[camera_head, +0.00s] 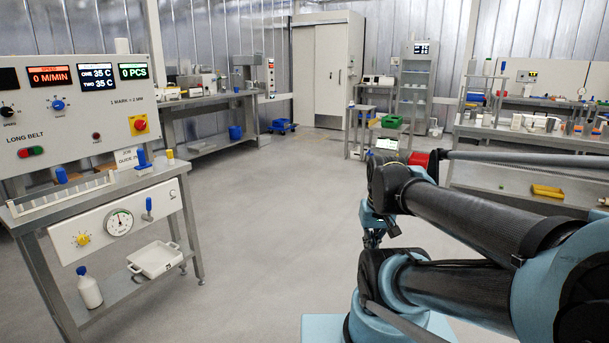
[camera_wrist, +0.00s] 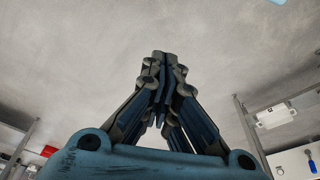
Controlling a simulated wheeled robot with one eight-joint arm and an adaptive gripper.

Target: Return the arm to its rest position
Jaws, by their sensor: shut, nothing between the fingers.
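My arm is folded at the right of the head view. My gripper (camera_head: 373,238) hangs below the wrist there, small and partly dark against the floor. In the wrist view my gripper (camera_wrist: 160,62) points over bare grey floor. Its fingers meet at the tips, shut with nothing between them. The gripper touches nothing in either view.
At the left stands a control console (camera_head: 75,95) on a metal bench with a lower shelf, holding a white tray (camera_head: 155,259) and a white bottle (camera_head: 89,288). Another bench (camera_head: 500,137) stands at the right behind my arm. The grey floor (camera_head: 270,200) between is clear.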

